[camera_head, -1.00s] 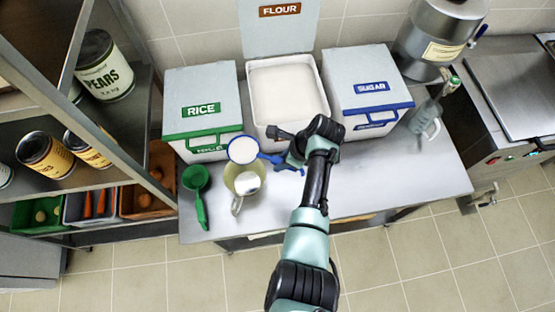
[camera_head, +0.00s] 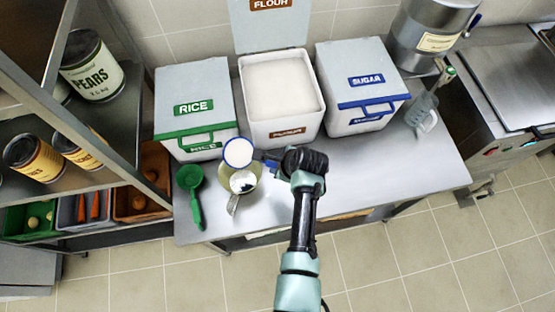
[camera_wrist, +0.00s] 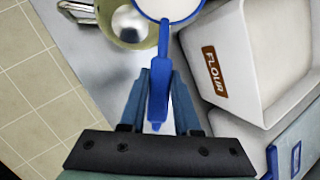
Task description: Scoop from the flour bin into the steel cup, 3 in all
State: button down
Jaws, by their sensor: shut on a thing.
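My gripper (camera_wrist: 160,100) is shut on the handle of the blue scoop (camera_wrist: 164,50). The scoop's round bowl (camera_head: 238,152) is filled with white flour and looks level. It overlaps the far rim of the steel cup (camera_head: 233,202) in the head view and the cup's right edge in the wrist view (camera_wrist: 90,30). The cup stands upright at the front of the table, with a pale patch inside; I cannot tell if it is flour or a reflection. The flour bin (camera_head: 288,134), lid open and holding white flour, stands behind my gripper.
A green scoop (camera_head: 191,190) lies left of the cup. The closed rice bin (camera_head: 195,95) and sugar bin (camera_head: 360,85) flank the flour bin. A shelf (camera_head: 110,150) with cans stands at the left. The steel table (camera_head: 400,175) is clear at right front.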

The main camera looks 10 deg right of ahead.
jog(key=t+b, duration=0.1)
jog(key=t+h+b, duration=0.1)
jog(key=n+t, duration=0.1)
jog(key=shift+s+a+r+h+b, duration=0.15)
jog(key=shift+s+a+h+b, duration=0.15)
jog(key=shift+s+h+b, duration=0.1)
jog(key=t+b, duration=0.2)
jog(key=b, duration=0.1)
jog(key=s+n+t+h+b, duration=0.1)
jog(key=t+b, duration=0.1)
jog(key=b, duration=0.2)
jog(key=s+a+t+h+b, duration=0.1)
jog(key=t+b, duration=0.1)
jog(key=b, duration=0.1)
jog(key=shift+a+f+n, duration=0.1)
jog(key=shift+f+n, duration=0.15)
jog(key=shift+n, duration=0.05)
jog(key=shift+s+t+h+b, duration=0.15)
jog(key=shift+t+h+b, duration=0.2)
jog(key=shift+b, duration=0.5)
jog(key=t+b, duration=0.1)
jog(key=b, duration=0.2)
jog(key=s+f+n+t+b, duration=0.1)
jog(key=t+b, duration=0.1)
jog(key=b, duration=0.2)
jog(key=shift+a+b, duration=0.3)
jog(key=shift+a, duration=0.05)
